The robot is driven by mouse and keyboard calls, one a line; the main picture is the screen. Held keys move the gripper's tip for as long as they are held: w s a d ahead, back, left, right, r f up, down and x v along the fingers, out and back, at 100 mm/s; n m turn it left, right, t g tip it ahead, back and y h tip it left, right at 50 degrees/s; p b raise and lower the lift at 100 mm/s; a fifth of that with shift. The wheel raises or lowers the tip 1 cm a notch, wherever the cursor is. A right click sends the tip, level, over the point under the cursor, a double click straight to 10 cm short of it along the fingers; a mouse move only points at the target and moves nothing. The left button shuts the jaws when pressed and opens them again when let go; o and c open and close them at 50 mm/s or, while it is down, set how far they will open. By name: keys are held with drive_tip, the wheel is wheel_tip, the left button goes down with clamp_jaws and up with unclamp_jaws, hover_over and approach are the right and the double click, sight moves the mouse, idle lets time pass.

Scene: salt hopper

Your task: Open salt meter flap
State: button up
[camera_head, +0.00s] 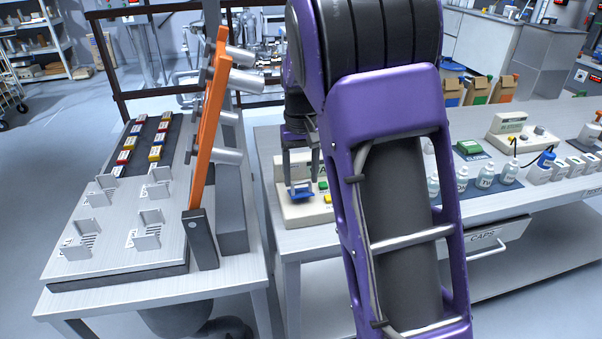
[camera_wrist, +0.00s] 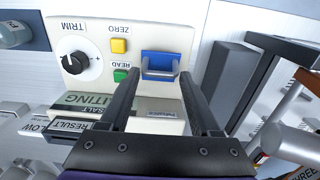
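The salt meter (camera_head: 312,212) is a cream box on the bench, left of my purple arm; its cream face (camera_wrist: 100,40) fills the middle of the wrist view. It carries a blue flap (camera_wrist: 168,62) with a grey bar handle (camera_wrist: 160,72); the flap also shows in the head view (camera_head: 301,193). I cannot tell how far the flap is raised. My gripper (camera_wrist: 161,76) is open, its two dark fingers pointing at the meter, one on each side of the handle. No contact is visible. In the head view my gripper (camera_head: 302,175) is just above the flap.
The meter has a TRIM knob (camera_wrist: 75,62), a yellow ZERO button (camera_wrist: 119,46), a green READ button (camera_wrist: 120,75) and a display (camera_wrist: 90,103). A sloped rack with an orange bar (camera_head: 208,125) stands on the left table. Bottles (camera_head: 485,177) stand right of my arm.

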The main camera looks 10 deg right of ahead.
drive_tip(key=c, duration=0.8)
drive_tip(key=w+g+p, duration=0.1)
drive_tip(key=p, duration=0.1)
drive_tip(key=shift+r+p, duration=0.3)
drive_tip(key=shift+r, duration=0.05)
drive_tip(key=shift+w+g, duration=0.7)
drive_tip(key=shift+g, duration=0.5)
drive_tip(key=shift+w+g, duration=1.1)
drive_tip(key=shift+g, duration=0.5)
drive_tip(key=shift+w+g, duration=0.15)
drive_tip(key=shift+g, duration=0.15)
drive_tip(key=o, duration=1.1)
